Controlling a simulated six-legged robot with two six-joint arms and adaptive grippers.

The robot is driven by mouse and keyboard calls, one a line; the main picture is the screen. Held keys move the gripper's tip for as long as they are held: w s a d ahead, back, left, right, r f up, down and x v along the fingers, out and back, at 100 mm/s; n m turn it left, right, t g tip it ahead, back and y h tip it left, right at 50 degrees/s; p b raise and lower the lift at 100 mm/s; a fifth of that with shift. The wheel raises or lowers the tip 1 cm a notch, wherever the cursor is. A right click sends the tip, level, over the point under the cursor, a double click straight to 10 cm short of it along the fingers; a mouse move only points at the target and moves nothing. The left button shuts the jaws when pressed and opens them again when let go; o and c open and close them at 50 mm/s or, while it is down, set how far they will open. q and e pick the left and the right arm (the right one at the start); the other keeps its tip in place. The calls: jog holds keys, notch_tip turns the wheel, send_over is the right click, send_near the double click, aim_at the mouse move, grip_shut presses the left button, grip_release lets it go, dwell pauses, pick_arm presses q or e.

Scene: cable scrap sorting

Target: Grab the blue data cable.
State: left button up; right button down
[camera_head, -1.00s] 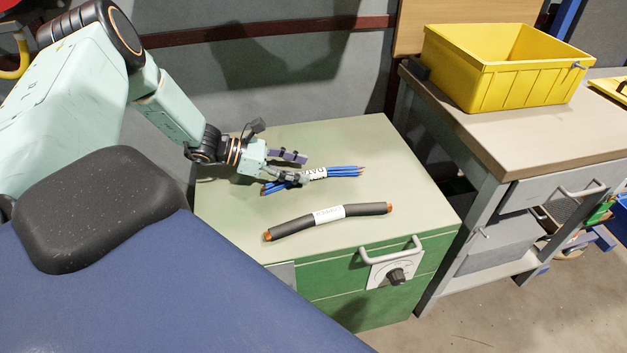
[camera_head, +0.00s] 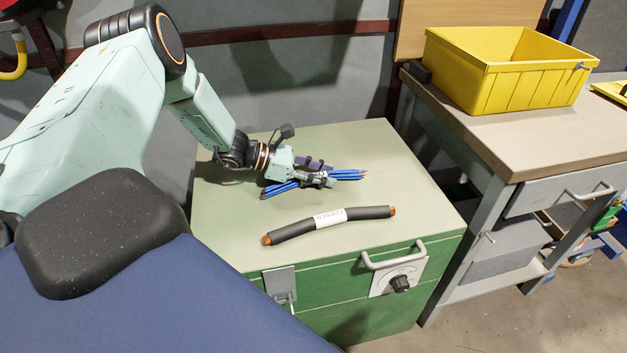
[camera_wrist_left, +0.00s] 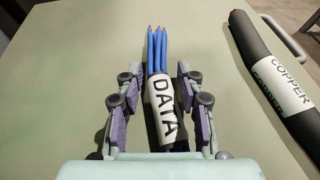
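The blue data cable (camera_head: 350,174) is a bundle of thin blue strands with a white wrap. It lies on the green cabinet top (camera_head: 230,230). In the left wrist view the data cable (camera_wrist_left: 158,45) lies lengthwise between my fingers, its DATA label facing up. My left gripper (camera_head: 317,172) is down at the cable, and in the left wrist view the gripper (camera_wrist_left: 157,80) has one finger on each side. A gap shows between the left finger and the cable; the right finger is close beside it. The fingers partly hide the cable in the head view. My right gripper is out of view.
A thick dark cable labelled COPPER (camera_head: 290,230) lies on the same top, nearer the front edge; it also shows in the left wrist view (camera_wrist_left: 250,40). A yellow bin (camera_head: 530,90) stands on the workbench (camera_head: 500,140) at right. The cabinet has a handle (camera_head: 392,260) in front.

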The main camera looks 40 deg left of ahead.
pick_arm(q)
grip_shut()
